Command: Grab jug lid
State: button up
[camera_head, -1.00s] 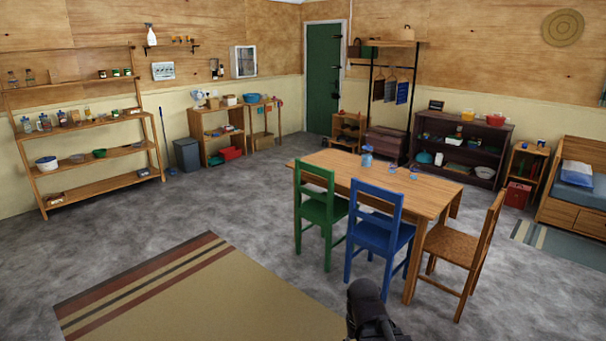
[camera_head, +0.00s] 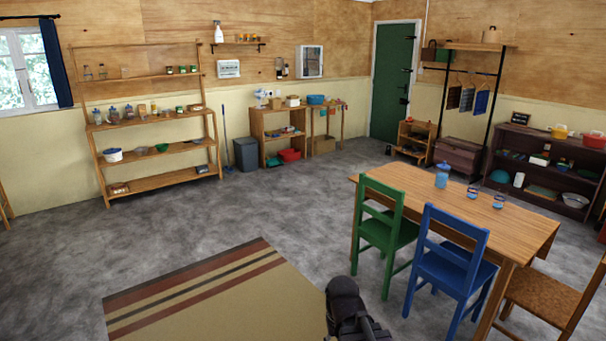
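A small blue jug (camera_head: 442,180) stands upright on the wooden table (camera_head: 400,183), near its far left part. A darker blue lid (camera_head: 443,166) seems to sit on top of the jug; it is too small to see clearly. Two small blue-banded glasses (camera_head: 473,193) stand to the right of the jug. A dark part of my arm shows at the bottom centre, well short of the table. My gripper's fingers are not in view.
A green chair (camera_head: 385,225) and a blue chair (camera_head: 450,265) stand along the table's near side, a wooden chair (camera_head: 545,298) at its right end. A striped rug (camera_head: 215,300) lies in front. The grey floor left of the table is clear.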

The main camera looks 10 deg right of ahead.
aim_at(443, 165)
jog(key=u, duration=0.3)
jog(key=i, duration=4.1)
jog(key=z, duration=0.65)
jog(key=i, duration=0.65)
jog(key=z, duration=0.95)
jog(key=i, duration=0.5)
jog(key=z, duration=0.7)
jog(key=i, duration=0.65)
jog(key=z, duration=0.25)
